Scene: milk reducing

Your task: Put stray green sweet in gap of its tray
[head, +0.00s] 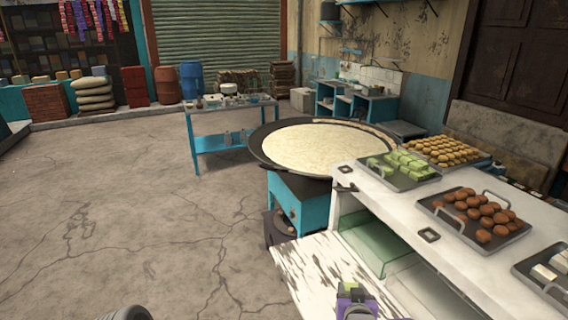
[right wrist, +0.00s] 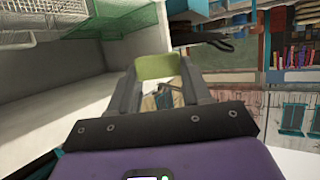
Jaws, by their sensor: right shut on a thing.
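The stray green sweet (right wrist: 157,66) is a pale green block held between the two fingertips of my right gripper (right wrist: 160,78) in the right wrist view. In the head view my right gripper (head: 352,293) shows at the bottom edge, low in front of the white counter, and the sweet is too small to make out there. The green sweets' tray (head: 402,186) is dark metal and stands on the counter, well above and beyond my right gripper in the picture. Several green sweets (head: 408,164) lie in it; I cannot make out the gap clearly. My left gripper is not in view.
The white counter (head: 385,205) also bears a tray of brown balls (head: 463,222), a tray of yellow sweets (head: 447,150) and a tray of white blocks (head: 548,275). A wide pan (head: 325,145) stands beyond the counter's left end. The floor at left is clear.

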